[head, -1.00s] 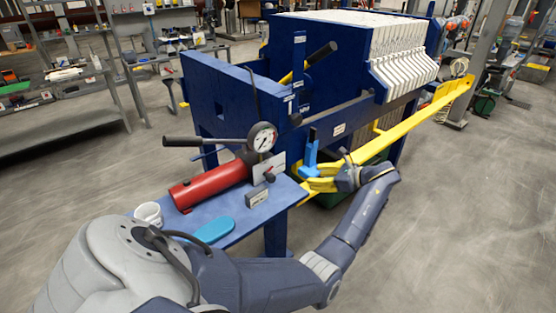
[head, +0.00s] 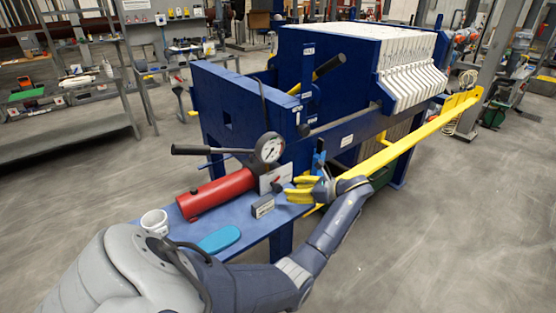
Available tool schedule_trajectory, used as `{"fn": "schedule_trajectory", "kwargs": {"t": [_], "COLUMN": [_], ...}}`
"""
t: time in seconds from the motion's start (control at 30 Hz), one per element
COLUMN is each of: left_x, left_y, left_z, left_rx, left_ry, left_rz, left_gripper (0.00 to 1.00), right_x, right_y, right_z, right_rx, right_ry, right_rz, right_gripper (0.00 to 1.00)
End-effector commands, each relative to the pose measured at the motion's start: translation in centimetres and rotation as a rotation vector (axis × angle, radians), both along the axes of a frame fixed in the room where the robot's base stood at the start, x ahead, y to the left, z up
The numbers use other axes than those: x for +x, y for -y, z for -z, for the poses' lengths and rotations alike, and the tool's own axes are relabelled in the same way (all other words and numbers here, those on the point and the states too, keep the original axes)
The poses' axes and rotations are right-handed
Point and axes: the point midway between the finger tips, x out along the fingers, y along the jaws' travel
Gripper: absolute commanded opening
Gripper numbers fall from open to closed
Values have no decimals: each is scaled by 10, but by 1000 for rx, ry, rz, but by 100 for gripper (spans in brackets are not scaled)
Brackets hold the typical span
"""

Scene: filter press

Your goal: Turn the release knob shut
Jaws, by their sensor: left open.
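The red hand pump (head: 217,192) lies on the blue shelf (head: 255,232), with a round pressure gauge (head: 270,148) and a long black handle (head: 205,150). The small dark release knob (head: 277,187) shows at the pump's right end, below a white label plate (head: 272,177). My left gripper (head: 288,190) has yellow fingers, which are open and point left. They are just right of the knob, and I cannot tell whether they touch it. My right gripper is out of view.
A small labelled block (head: 262,206), a white cup (head: 154,222) and a light-blue flat item (head: 219,239) are on the shelf. The blue press frame (head: 240,105) stands behind. A yellow bar (head: 420,130) runs back right. The floor at right is clear.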

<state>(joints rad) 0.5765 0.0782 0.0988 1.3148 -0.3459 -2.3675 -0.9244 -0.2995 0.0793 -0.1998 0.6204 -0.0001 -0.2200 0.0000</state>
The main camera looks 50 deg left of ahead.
Motion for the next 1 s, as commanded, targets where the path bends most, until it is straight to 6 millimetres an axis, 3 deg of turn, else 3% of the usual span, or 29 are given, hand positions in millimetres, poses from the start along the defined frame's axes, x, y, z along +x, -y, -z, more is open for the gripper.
{"fn": "schedule_trajectory", "kwargs": {"t": [0.2, 0.43, 1.0], "left_x": [-11, -18, -21], "left_y": [-33, -56, -67], "left_z": [14, 24, 29], "left_rx": [2, 2, 0], "left_ry": [-2, -3, -1], "left_rz": [-1, 0, 0], "left_gripper": [45, 45, 45], "right_x": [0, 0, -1], "right_y": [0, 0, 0], "right_z": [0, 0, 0], "right_rx": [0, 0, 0], "right_ry": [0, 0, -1], "right_rz": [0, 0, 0], "right_gripper": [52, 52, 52]}}
